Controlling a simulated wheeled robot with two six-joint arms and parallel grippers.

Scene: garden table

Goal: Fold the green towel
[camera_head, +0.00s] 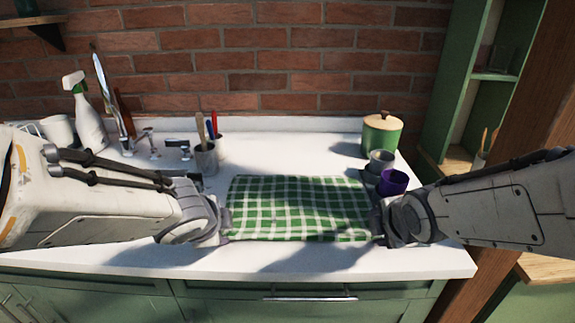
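The green and white checked towel (298,207) lies spread on the white counter in the head view, a wide rectangle with slight ripples. My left gripper (224,222) is at the towel's left edge, near its front left corner. My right gripper (381,222) is at the towel's right edge, near its front right corner. The fingers of both grippers are mostly hidden behind the wrists, so I cannot tell whether they are open or shut, or whether they hold the cloth.
A green pot with a wooden lid (381,135), a grey cup (381,161) and a purple cup (393,182) stand behind the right gripper. A utensil holder (206,160) and spray bottle (88,120) stand at left. The white counter (290,262) is clear in front of the towel.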

